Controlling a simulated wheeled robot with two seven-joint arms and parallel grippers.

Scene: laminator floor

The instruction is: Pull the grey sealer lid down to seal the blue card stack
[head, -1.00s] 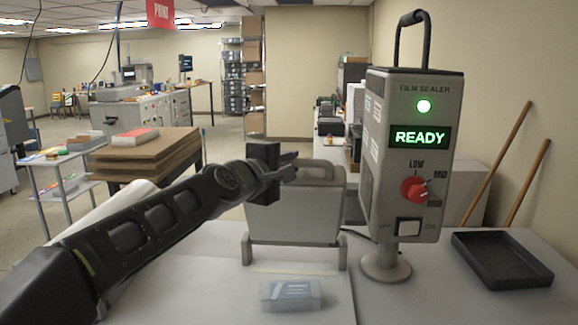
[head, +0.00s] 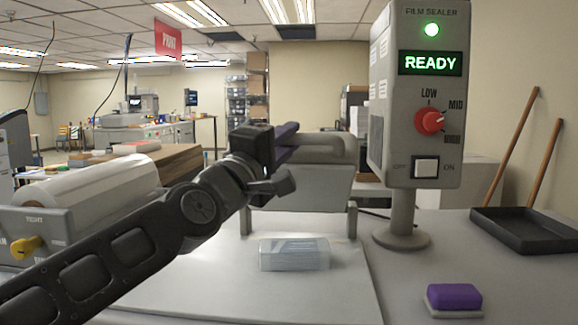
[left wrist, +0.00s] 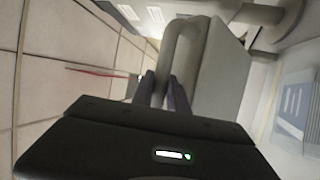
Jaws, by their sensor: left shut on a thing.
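The grey sealer lid (head: 318,188) is hinged at the back of the sealer's flat bed and leans forward over it, still well above the bed. Its looped handle (head: 335,148) is at its upper edge. My left gripper (head: 290,145) is shut on this handle; the left wrist view shows the two fingers (left wrist: 164,92) at the handle bar (left wrist: 183,48). The card stack (head: 294,255), pale blue in clear film, lies flat on the bed in front of the lid, and the lid does not touch it. My right gripper is in neither view.
The film sealer control box (head: 415,95) on its post stands right of the bed, with a green light, READY and a red knob. A purple block (head: 454,297) sits at the front right. A black tray (head: 525,232) lies far right. A film roll (head: 90,190) is at left.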

